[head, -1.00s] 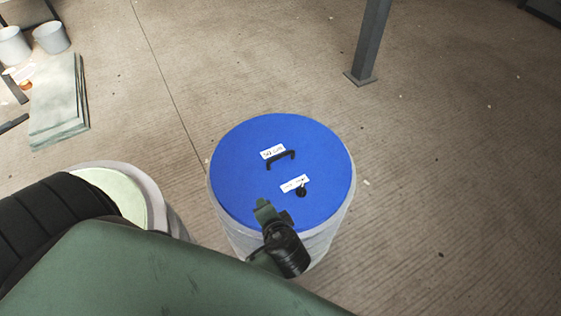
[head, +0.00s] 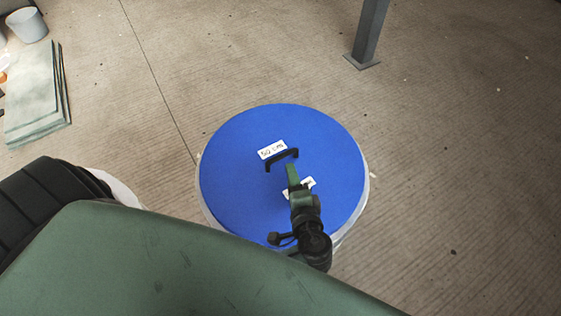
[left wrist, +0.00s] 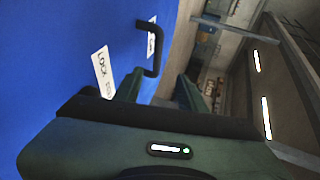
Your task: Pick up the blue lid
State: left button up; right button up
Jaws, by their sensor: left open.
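The blue lid (head: 235,165) is a round disc lying on a pale drum in the head view. A black bar handle (head: 283,157) stands near its middle, beside a white label (head: 272,149). My left gripper (head: 292,172) is over the lid, its tip just below the handle in the picture. In the left wrist view the lid (left wrist: 60,50) fills the left side, and the handle (left wrist: 153,55) stands out just beyond the fingers of the left gripper (left wrist: 158,92). The fingers are apart, with nothing between them. A second label is partly hidden by the gripper. My right gripper is out of view.
The pale drum (head: 210,214) under the lid shows only at its rim. Another pale container (head: 118,187) stands at left, mostly hidden by my arm. A grey post (head: 368,35) rises behind. Floor at right is clear.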

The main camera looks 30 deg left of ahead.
aim_at(283, 157)
pick_arm(q)
jog(key=shift+w+a+f, duration=0.8)
jog(key=shift+w+f, duration=0.15)
jog(key=x, duration=0.6)
jog(key=shift+s+a+p, duration=0.1)
jog(key=shift+a+p, duration=0.25)
grip_shut()
jog(key=shift+r, duration=0.1)
dwell(0.4)
